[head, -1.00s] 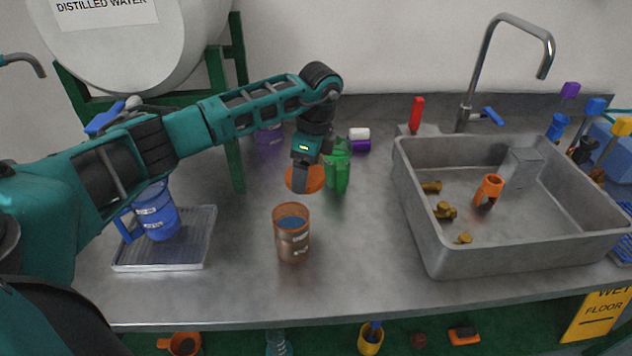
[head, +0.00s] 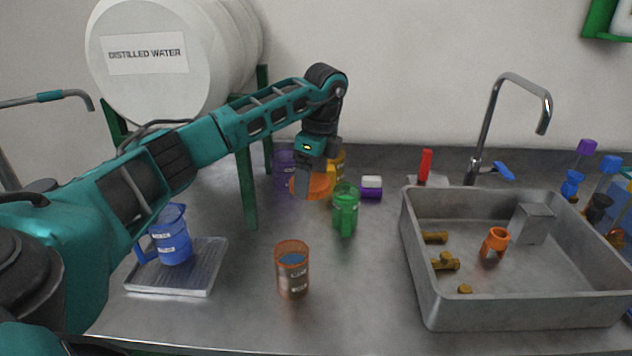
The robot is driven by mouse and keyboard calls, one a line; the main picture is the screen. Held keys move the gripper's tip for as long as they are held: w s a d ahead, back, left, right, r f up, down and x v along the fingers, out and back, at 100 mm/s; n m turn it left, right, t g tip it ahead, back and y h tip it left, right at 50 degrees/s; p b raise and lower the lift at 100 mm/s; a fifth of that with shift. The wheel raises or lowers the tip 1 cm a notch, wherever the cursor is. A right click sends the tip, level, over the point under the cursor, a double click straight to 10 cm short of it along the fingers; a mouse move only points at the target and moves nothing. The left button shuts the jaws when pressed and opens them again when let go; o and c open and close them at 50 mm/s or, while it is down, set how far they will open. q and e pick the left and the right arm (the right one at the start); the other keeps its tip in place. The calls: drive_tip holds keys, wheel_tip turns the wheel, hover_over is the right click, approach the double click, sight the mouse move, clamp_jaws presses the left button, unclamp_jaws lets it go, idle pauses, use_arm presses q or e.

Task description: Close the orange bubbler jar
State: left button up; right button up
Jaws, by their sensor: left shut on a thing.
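The orange bubbler jar (head: 292,270) stands upright and open-topped on the steel counter, with blue liquid inside. My left gripper (head: 304,186) points down and is shut on an orange lid (head: 319,187). It holds the lid in the air above and behind the jar, apart from it. The gripper hides part of the lid. My right gripper is not in view.
A green jar (head: 345,210) stands right of the orange jar, with purple and yellow jars behind. A blue jug (head: 171,236) sits on a metal tray (head: 200,280) at left. A grey sink (head: 420,270) is at right. The counter around the orange jar is clear.

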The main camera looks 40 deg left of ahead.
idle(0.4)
use_arm(q)
drive_tip(key=shift+d+f+m, duration=0.1)
drive_tip(key=shift+d+m, duration=0.25)
drive_tip(key=shift+m, duration=0.45)
drive_tip(key=s+d+f+n, duration=0.1)
drive_tip(key=s+d+n, duration=0.2)
drive_tip(key=d+n, duration=0.2)
drive_tip(key=s+d+n+h, duration=0.1)
drive_tip(key=s+d+n, duration=0.2)
drive_tip(key=d+n, duration=0.3)
drive_tip(key=s+d+f+n+g, duration=0.1)
drive_tip(key=s+d+n, duration=0.3)
drive_tip(key=d, duration=0.5)
drive_tip(key=shift+d+f+n+h, duration=0.35)
drive_tip(key=shift+n+h, duration=0.05)
drive_tip(key=shift+n, duration=0.3)
